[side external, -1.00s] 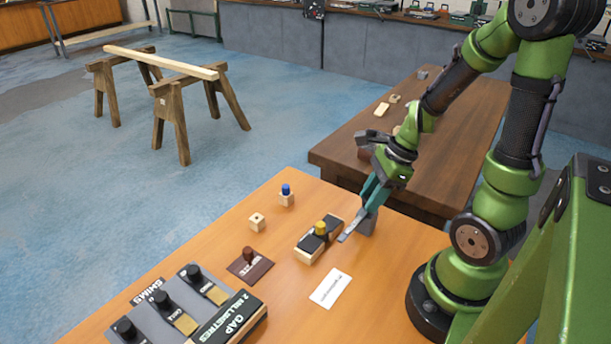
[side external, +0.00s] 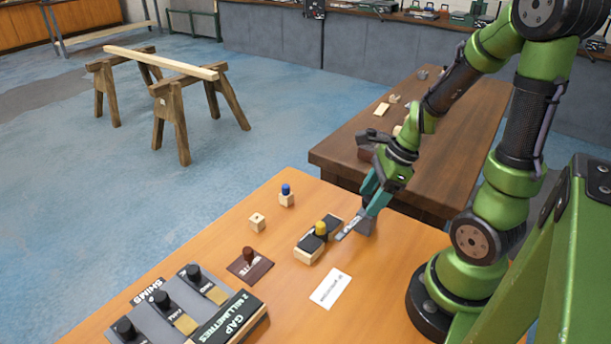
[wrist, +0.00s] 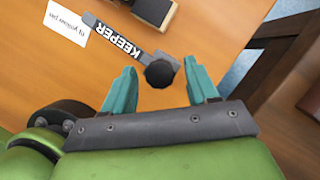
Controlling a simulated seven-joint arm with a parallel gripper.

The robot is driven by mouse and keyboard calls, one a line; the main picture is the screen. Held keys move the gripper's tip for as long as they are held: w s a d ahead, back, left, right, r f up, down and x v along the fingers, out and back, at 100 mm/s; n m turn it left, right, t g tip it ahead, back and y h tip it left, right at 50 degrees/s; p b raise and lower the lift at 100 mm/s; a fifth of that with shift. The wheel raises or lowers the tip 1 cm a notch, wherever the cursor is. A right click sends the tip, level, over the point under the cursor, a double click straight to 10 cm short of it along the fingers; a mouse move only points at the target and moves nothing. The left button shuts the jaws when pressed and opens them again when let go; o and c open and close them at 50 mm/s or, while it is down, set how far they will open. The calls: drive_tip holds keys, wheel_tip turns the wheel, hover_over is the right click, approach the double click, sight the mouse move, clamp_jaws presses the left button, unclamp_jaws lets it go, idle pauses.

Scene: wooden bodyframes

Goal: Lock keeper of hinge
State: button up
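The grey keeper (wrist: 118,37), a bar labelled KEEPER with a round black knob (wrist: 160,74), lies at the right of the orange bench. It also shows in the side view (side external: 350,229), its thin end pointing toward the hinge block. The hinge (side external: 308,251), a wood block with black plates and a yellow-topped pin (side external: 320,228), is just left of the keeper's tip. Part of the block is at the top of the wrist view (wrist: 152,10). My gripper (wrist: 165,72) is open, with its teal fingers apart on either side of the knob and gaps visible.
A white card (wrist: 66,22) lies in front of the hinge. A dark red stamp-like piece (side external: 250,262), a small wood block (side external: 257,221) and a blue-topped block (side external: 287,195) stand left. A grey panel with black knobs (side external: 170,308) fills the front left.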

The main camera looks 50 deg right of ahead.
drive_tip(key=v, duration=1.7)
drive_tip(key=shift+w, duration=0.15)
